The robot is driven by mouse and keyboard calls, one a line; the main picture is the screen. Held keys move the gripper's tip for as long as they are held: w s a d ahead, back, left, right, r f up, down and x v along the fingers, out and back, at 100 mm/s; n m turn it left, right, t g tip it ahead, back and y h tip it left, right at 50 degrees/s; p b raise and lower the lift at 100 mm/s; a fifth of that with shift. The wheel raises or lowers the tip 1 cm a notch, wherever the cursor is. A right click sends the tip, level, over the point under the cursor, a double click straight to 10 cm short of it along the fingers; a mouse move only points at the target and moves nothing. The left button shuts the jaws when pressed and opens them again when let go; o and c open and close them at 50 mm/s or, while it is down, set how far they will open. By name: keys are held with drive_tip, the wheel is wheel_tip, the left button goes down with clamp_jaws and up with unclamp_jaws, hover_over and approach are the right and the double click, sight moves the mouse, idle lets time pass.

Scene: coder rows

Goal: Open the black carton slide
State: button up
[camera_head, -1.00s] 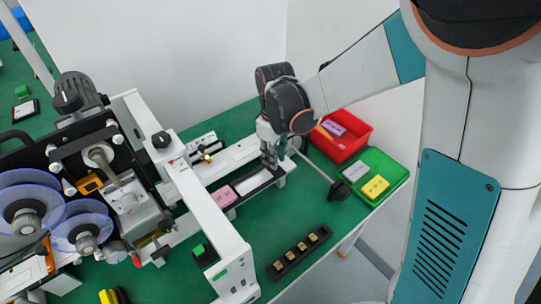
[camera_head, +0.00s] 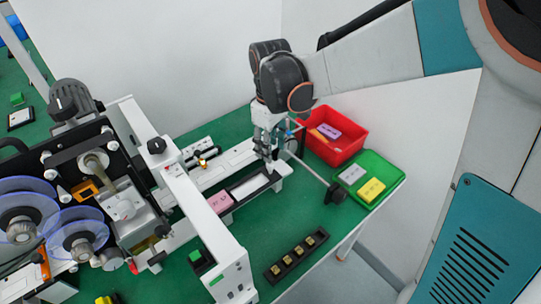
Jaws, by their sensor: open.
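My gripper (camera_head: 270,167) points down, its jaws open, over the right end of the white feed rail (camera_head: 262,199) of the coding machine. Its fingertips are close to the rail; contact is unclear. A pale flat piece (camera_head: 250,184) lies on the rail to the left of the fingers, and a pink carton (camera_head: 220,201) lies farther left. A rod with a black knob (camera_head: 337,193) sticks out to the right of the rail. I cannot tell which part is the black carton slide.
A red bin (camera_head: 335,151) with cartons stands behind a green tray (camera_head: 373,200), which holds a white and a yellow carton. A black rack (camera_head: 292,268) with several brass pieces lies in front. The machine frame (camera_head: 208,235) rises at left. Green table between is bare.

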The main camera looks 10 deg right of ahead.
wheel_tip(320, 180, up, 6)
drive_tip(key=shift+f, duration=0.1)
idle(0.4)
drive_tip(key=s+d+r+m+t, duration=0.1)
drive_tip(key=s+d+m+t, duration=0.2)
drive_tip(key=s+d, duration=0.3)
drive_tip(key=s+d+r+m+t, duration=0.2)
drive_tip(key=s+d+m+t, duration=0.2)
drive_tip(key=s, duration=0.6)
drive_tip(key=shift+s+d+r+m, duration=0.35)
drive_tip(key=shift+d+m, duration=0.75)
drive_tip(key=shift+d, duration=0.2)
idle(0.8)
